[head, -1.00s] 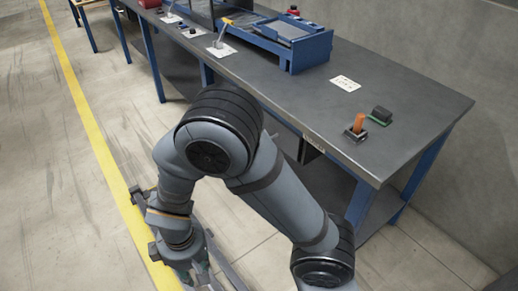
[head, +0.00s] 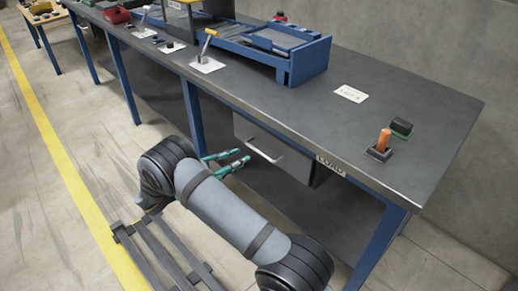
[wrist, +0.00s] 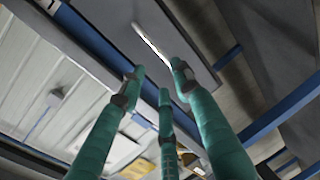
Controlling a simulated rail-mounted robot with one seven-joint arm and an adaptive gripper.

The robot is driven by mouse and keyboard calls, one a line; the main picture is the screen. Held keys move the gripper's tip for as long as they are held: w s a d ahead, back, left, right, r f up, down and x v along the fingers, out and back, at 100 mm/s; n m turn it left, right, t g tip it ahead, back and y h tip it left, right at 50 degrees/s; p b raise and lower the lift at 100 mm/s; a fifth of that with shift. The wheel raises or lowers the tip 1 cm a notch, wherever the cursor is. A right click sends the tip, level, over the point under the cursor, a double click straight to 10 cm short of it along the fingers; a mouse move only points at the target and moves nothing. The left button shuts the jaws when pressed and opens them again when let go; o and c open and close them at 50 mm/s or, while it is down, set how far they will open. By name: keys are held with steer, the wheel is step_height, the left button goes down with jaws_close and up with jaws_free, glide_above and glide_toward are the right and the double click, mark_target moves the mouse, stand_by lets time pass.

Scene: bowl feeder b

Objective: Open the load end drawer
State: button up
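The load end drawer (head: 303,168) is a dark grey box under the bench top, beside the "LOAD" label (head: 331,165). It looks shut. Its pale bar handle (head: 265,152) runs across the front. My gripper (head: 237,160) has green fingers and is just left of the handle in the head view, apart from it. In the wrist view my gripper (wrist: 158,78) has its fingers spread with nothing between them. The handle (wrist: 153,42) shows beyond the fingertips there, on the grey drawer front (wrist: 110,14).
The bench top (head: 300,108) overhangs the drawer. A blue leg (head: 194,118) stands left of it and another (head: 378,245) right.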

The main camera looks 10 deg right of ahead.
mark_target(258, 151)
steer(key=x, duration=1)
steer(key=shift+w+f, duration=0.2)
steer(key=shift+f, duration=0.05)
steer(key=shift+c, duration=1)
jaws_close()
